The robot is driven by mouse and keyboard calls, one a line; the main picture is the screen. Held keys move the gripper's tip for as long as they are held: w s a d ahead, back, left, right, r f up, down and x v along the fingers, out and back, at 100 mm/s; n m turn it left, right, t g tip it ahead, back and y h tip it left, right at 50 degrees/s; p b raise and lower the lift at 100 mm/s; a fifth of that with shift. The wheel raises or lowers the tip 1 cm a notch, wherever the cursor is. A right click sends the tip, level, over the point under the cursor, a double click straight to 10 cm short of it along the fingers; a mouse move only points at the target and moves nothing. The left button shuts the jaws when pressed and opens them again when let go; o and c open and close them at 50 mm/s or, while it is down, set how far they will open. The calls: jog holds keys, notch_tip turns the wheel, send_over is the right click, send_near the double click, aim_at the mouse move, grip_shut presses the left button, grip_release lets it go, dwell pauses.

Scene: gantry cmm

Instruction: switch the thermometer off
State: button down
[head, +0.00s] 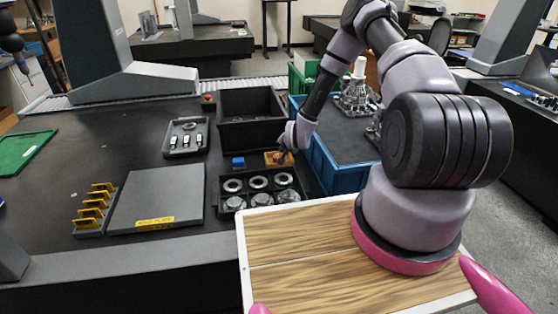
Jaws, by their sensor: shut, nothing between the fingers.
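A small orange-yellow device (271,159), which looks like the thermometer, lies on the dark table behind the tray of round parts. Its switch and any display are too small to make out. My gripper (281,153) is at the end of my arm, pointing down right over this device. It is shut and empty. It hides part of the device, and I cannot tell whether the fingertips touch it.
A blue block (238,162) stands just left of the device. A black tray of rings and round parts (225,206) is in front, an open black bin (250,136) behind. A blue crate (325,172) stands right. A grey plate (160,188) lies left.

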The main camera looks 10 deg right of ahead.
jog(key=shift+f, duration=0.3)
jog(key=shift+f, duration=0.2)
dwell(0.3)
jog(key=shift+r, duration=0.7)
jog(key=shift+r, duration=3)
